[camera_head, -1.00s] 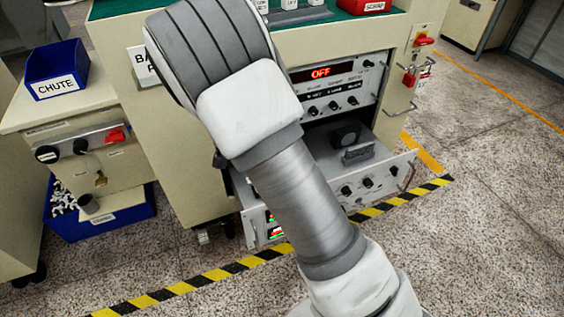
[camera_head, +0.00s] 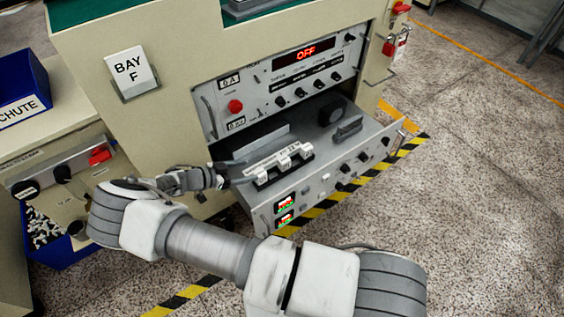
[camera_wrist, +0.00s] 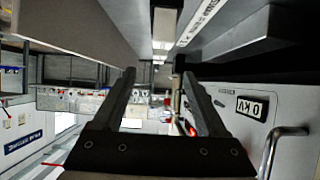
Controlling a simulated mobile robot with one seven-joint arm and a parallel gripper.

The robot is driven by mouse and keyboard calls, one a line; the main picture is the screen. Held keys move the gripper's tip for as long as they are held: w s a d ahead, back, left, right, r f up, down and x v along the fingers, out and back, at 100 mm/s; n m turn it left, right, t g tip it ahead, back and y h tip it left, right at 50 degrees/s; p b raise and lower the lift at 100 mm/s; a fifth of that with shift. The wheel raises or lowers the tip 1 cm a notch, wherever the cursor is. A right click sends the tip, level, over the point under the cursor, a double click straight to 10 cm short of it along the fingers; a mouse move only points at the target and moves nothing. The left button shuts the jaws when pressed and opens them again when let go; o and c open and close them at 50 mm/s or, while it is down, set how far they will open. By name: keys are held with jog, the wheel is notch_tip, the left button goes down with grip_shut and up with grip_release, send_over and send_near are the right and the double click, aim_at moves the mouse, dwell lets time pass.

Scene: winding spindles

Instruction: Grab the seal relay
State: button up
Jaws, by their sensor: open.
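An open drawer (camera_head: 372,152) sticks out of the cabinet. A row of white-topped relays (camera_head: 285,162) sits inside it near the left, below a white label strip. I cannot read which one is the seal relay. My gripper (camera_head: 238,168) is at the drawer's left side, pointing at the relay row, and seems just short of it. In the wrist view the two dark fingers (camera_wrist: 157,78) are apart with nothing between them. White blocks (camera_wrist: 164,27) show beyond the fingers near the top, possibly the relays.
The cabinet panel (camera_head: 300,75) above the drawer reads OFF. Inside the drawer are a dark round part (camera_head: 331,113) and a grey block (camera_head: 347,129). A blue CHUTE bin (camera_head: 22,95) stands left. Floor in front is clear.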

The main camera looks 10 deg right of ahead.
aim_at(280, 163)
jog(key=b+x, duration=0.2)
jog(key=x, duration=0.9)
jog(key=shift+d, duration=0.15)
jog(key=shift+r+b+x, duration=0.15)
jog(key=shift+b+x, duration=0.45)
jog(key=shift+x, duration=0.9)
jog(key=shift+r+b+x, duration=0.15)
jog(key=shift+b+x, duration=0.45)
jog(key=shift+x, duration=0.95)
jog(key=shift+w+d, duration=0.1)
jog(key=shift+d, duration=0.05)
grip_shut()
